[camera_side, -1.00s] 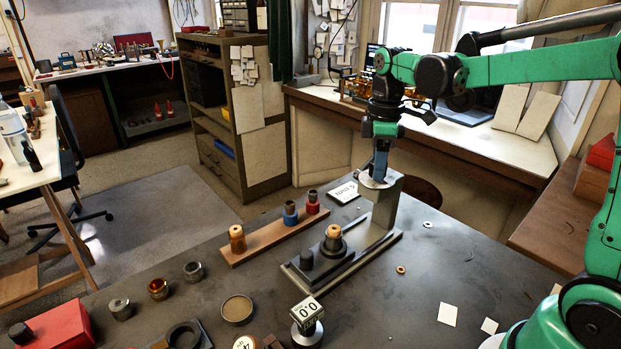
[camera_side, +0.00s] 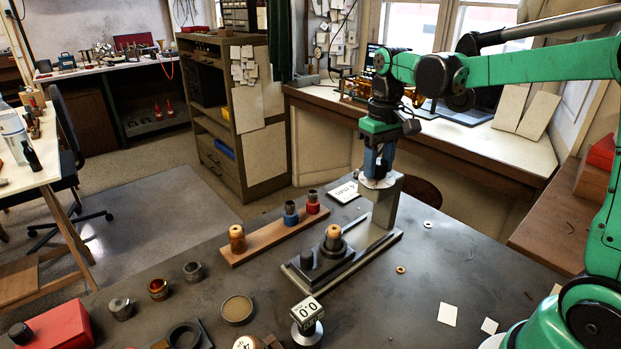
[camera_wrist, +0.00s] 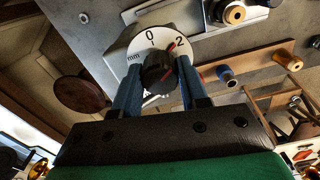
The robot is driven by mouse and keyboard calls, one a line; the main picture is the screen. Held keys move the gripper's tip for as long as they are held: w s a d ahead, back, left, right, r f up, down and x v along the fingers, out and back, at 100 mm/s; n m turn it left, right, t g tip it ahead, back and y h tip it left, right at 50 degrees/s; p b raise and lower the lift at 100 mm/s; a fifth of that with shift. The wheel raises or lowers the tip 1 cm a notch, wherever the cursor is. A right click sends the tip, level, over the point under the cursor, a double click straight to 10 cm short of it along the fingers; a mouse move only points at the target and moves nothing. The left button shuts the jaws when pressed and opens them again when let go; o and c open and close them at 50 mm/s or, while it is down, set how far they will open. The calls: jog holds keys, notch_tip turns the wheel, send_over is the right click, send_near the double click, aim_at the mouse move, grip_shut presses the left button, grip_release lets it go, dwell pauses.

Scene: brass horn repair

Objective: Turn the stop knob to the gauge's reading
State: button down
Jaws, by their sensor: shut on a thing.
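The stop knob (camera_wrist: 156,72) is black and sits on a white round dial (camera_wrist: 139,45) marked "mm", 0 and 2. A red mark shows on the dial between 0 and 2, closer to 2, and a red line shows on the knob. The dial tops the grey post of the press stand (camera_side: 385,205). My gripper (camera_side: 377,176) has its blue fingers shut on the knob from above; they also flank it in the wrist view (camera_wrist: 158,80). The gauge (camera_side: 307,312), a small white display on a round base, reads 0.0 at the front.
A wooden rack (camera_side: 262,238) with several plugs stands left of the stand. A white card (camera_side: 344,192) lies behind it. Several metal rings and cups (camera_side: 158,289) lie front left. The bench right of the stand is mostly clear, with small washers and paper pieces (camera_side: 447,314).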

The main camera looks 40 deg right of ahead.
aim_at(379, 162)
jog(key=m, duration=1.2)
jog(key=shift+m, duration=0.4)
dwell(0.3)
jog(key=shift+c, duration=2.3)
grip_release()
jog(key=shift+r, duration=2.85)
